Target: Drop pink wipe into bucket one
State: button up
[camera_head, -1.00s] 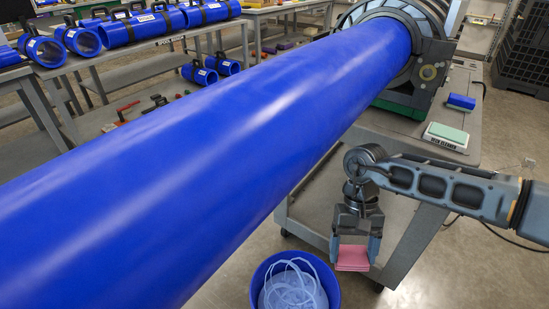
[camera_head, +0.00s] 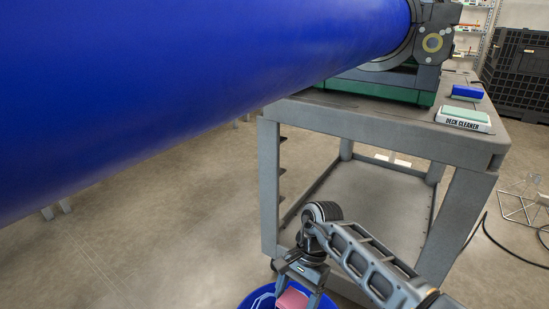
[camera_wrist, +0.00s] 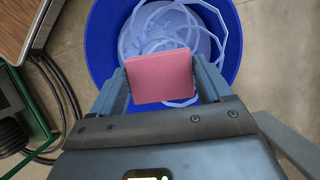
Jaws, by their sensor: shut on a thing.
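The pink wipe (camera_wrist: 160,76) is a folded pink pad held between the two fingers of my gripper (camera_wrist: 163,82). In the head view, the wipe (camera_head: 292,298) shows between the fingers of my gripper (camera_head: 293,290) at the bottom edge. A blue bucket (camera_wrist: 103,32) lies below the wipe in the wrist view, with loose pale blue strips (camera_wrist: 205,40) inside. The bucket's rim (camera_head: 250,298) shows around my gripper in the head view; the rest is cut off. The wipe appears over the bucket's opening. I see no number on the bucket.
A grey cart (camera_head: 385,133) stands behind the bucket, carrying a large blue pipe (camera_head: 200,75) in a clamp. A Deck Cleaner pad (camera_head: 463,119) and a blue block (camera_head: 467,92) lie on its top. Black cables (camera_wrist: 55,100) run beside the bucket.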

notch_tip(320, 180, down, 6)
jog(key=b, duration=0.5)
jog(key=shift+r, duration=0.1)
jog(key=o, duration=0.9)
jog(key=shift+o, duration=0.2)
